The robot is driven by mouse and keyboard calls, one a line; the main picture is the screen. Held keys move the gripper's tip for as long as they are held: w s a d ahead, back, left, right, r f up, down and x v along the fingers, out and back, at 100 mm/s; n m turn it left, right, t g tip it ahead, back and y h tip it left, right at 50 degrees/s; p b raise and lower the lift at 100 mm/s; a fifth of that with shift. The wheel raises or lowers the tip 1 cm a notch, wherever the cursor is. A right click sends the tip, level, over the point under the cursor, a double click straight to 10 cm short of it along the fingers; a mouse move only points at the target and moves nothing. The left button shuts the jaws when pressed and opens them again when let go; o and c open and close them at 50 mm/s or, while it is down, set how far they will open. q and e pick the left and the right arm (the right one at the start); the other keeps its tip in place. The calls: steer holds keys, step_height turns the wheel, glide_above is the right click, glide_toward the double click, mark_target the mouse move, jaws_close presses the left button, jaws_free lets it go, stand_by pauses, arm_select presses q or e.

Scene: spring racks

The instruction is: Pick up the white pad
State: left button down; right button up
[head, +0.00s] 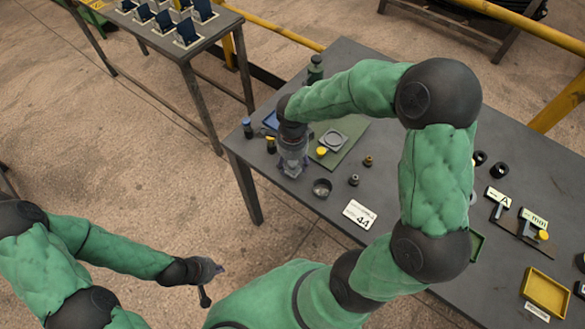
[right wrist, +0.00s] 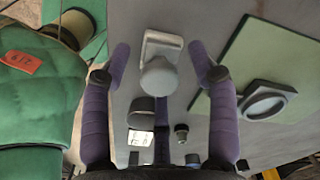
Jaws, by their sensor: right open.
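In the right wrist view, a pale grey-white rounded pad (right wrist: 160,77) with a squarish light part behind it lies between my right fingers, apart from both; it is the likeliest white pad. My right gripper (right wrist: 160,60) is open, one purple finger on each side of it. In the head view my right gripper (head: 292,168) points down over the table, left of the green board, and hides most of what is under it. My left gripper (head: 210,282) is low at the left, away from the table; its finger opening is unclear.
The green board (head: 349,146) carries a grey square ring piece (head: 333,140) and a yellow-capped part (head: 321,151). A dark cup (head: 321,187), small fittings (head: 353,180) and a white label card (head: 359,213) stand nearby. A yellow tray (head: 546,291) is at the right.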

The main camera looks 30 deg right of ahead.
steer(key=shift+c, duration=0.3)
jaws_close()
steer(key=shift+r, duration=0.15)
